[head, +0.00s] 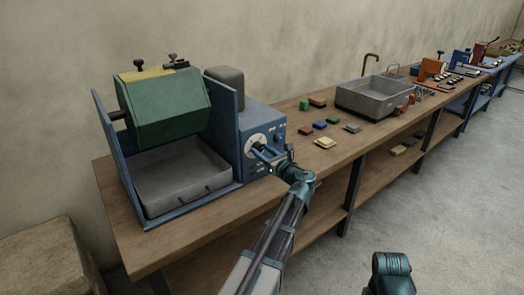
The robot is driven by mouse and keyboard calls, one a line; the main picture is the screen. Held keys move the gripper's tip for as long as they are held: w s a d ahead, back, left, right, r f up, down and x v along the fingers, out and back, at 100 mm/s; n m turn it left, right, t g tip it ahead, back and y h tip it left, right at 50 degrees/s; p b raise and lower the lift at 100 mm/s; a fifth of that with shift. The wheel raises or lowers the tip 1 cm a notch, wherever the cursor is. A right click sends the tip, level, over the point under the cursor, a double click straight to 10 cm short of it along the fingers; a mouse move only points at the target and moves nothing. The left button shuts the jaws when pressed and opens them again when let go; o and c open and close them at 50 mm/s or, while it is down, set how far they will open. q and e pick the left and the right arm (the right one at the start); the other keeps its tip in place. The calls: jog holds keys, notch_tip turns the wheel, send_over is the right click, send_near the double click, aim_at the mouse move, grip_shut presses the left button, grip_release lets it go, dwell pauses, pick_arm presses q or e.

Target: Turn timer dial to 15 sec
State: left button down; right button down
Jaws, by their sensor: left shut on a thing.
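The timer dial (256,141) has a pale round face on the front panel of a blue machine (238,128). My left gripper (262,153) is up against the panel, with its fingers shut on the dial's knob. The fingers cover part of the knob and face. The marks are too small to read, so I cannot tell the setting. A teal link of my right arm shows at the bottom edge; my right gripper is not in view.
A green drum (166,105) hangs over a grey tray (178,178) on the machine's left side. Small coloured blocks (324,143) and a grey basin (372,95) stand farther along the wooden bench (215,222). Grey floor (450,170) lies clear on the right.

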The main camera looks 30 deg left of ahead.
pick_arm(q)
jog(key=m, duration=0.6)
jog(key=shift+m+p, duration=0.3)
dwell(0.4)
jog(key=shift+c, duration=1.8)
grip_release()
jog(key=v, duration=1.4)
jog(key=shift+w+p, duration=0.2)
jog(key=shift+p, duration=0.1)
jog(key=shift+r, duration=0.1)
